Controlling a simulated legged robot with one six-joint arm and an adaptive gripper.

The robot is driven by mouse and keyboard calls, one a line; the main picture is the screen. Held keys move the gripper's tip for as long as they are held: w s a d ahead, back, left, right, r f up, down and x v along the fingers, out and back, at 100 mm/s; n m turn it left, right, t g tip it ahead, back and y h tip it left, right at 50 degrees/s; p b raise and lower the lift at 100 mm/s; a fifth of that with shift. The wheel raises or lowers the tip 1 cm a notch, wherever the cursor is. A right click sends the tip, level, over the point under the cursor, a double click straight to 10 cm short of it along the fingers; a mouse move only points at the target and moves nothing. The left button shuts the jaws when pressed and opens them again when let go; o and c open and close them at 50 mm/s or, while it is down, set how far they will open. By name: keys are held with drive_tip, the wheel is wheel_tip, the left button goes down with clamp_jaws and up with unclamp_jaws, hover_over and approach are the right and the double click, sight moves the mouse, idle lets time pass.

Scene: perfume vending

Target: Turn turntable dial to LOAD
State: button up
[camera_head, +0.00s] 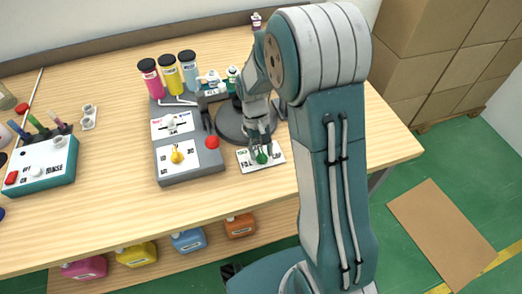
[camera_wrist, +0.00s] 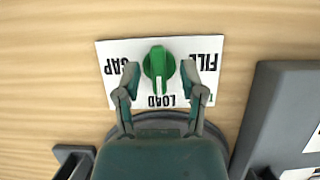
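The green turntable dial (camera_wrist: 158,62) sits on a white label plate (camera_wrist: 112,48) lettered CAP, LOAD and FILL, upside down in the wrist view. The dial's white pointer mark faces the word LOAD. My gripper (camera_wrist: 159,76) has one finger on each side of the dial, with small gaps showing between fingers and knob, so it looks open. In the head view the green dial (camera_head: 262,158) is partly hidden under my gripper (camera_head: 261,150). The round dark grey turntable (camera_head: 229,126) is just behind the plate, partly covered by my arm.
A grey dispensing station (camera_head: 190,176) with a yellow knob (camera_head: 177,154) and a red button (camera_head: 212,142) stands left of the dial. Pink, yellow and blue bottles (camera_head: 150,76) stand behind it. A teal rinse box (camera_head: 42,165) is farther left. Bare table lies in front.

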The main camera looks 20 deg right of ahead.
drive_tip(key=v, duration=1.2)
drive_tip(key=shift+w+f, duration=0.1)
drive_tip(key=s+r+t, duration=0.5)
drive_tip(key=s, duration=0.5)
drive_tip(key=s+r+t, duration=0.5)
drive_tip(key=s+r, duration=0.1)
drive_tip(key=s, duration=0.4)
drive_tip(key=shift+r, duration=0.2)
